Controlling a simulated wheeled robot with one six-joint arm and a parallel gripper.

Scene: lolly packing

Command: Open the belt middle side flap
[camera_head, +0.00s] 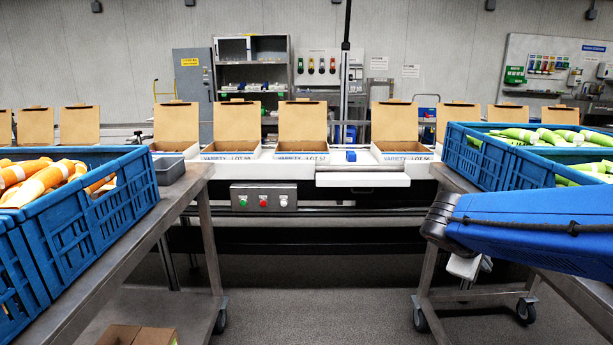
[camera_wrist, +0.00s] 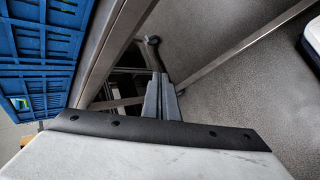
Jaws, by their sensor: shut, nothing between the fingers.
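The belt (camera_head: 268,170) runs across the middle of the head view, carrying several open cartons with their brown back lids upright. One carton (camera_head: 303,156) stands near the middle of the belt, and another carton (camera_head: 402,155) stands to its right. Their side flaps are too small to make out clearly. My gripper (camera_wrist: 158,78) is shut and empty in the wrist view, low beside the right-hand table and over the floor, well apart from the cartons. In the head view my blue arm reaches in from the right and its fingers cannot be made out clearly.
A blue crate of orange-and-white items (camera_head: 75,215) stands on the left table, and a blue crate of green-and-white items (camera_head: 495,170) on the right table. The right table's steel frame (camera_wrist: 108,50) is close to my gripper. A button box (camera_head: 264,197) hangs on the belt front.

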